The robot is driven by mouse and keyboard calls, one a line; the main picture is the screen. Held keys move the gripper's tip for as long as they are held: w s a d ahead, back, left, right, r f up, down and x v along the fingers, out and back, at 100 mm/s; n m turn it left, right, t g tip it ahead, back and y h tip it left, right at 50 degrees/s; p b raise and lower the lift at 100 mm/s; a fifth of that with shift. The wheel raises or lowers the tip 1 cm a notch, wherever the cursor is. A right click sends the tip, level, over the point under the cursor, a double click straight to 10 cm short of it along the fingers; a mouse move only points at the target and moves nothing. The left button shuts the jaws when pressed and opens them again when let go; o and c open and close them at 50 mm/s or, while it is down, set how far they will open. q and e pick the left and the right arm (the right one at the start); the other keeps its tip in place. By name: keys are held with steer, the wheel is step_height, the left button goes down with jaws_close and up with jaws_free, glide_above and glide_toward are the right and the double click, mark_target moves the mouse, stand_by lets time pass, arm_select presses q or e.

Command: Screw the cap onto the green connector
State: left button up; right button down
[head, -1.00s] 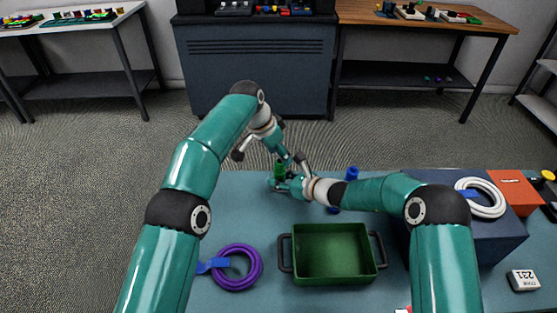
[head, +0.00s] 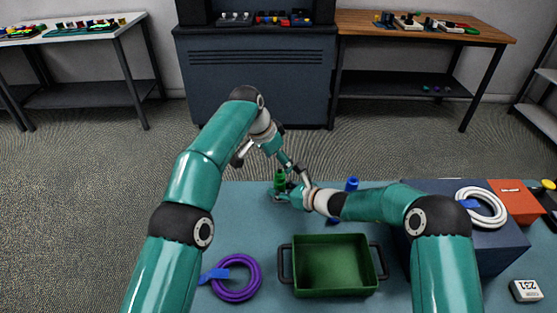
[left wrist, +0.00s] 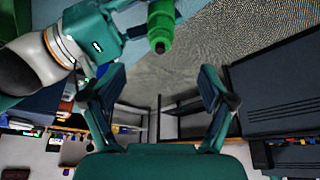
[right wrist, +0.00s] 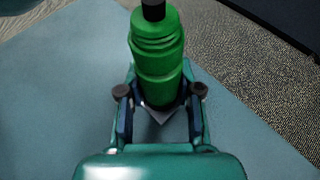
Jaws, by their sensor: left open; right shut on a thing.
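The green connector (head: 280,181) stands near the far edge of the table, held in my right gripper (head: 286,195). In the right wrist view, the right gripper (right wrist: 160,105) is shut around the lower part of the green connector (right wrist: 158,75). Ring grooves cross its upper part and a black piece tops it. I cannot tell the cap apart from the connector body. My left gripper (head: 286,163) is just above it. In the left wrist view, the left gripper (left wrist: 162,90) is open and empty, with the green connector (left wrist: 161,22) beyond the fingers.
A green tray (head: 332,291) with dark handles stands in front on the table. A purple cable coil (head: 257,280) lies left of it. A blue connector (head: 351,184) stands behind my right arm. A dark blue box (head: 500,243) with a white coil (head: 503,214) is at the right.

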arm_select(q)
steer(key=v, duration=0.7)
arm_select(e)
steer(key=c, duration=0.7)
jaws_free()
steer(key=shift+d, duration=0.1)
steer(key=v, duration=1.1)
steer(key=shift+s+d+r, duration=0.1)
steer(key=shift+s+d, duration=0.2)
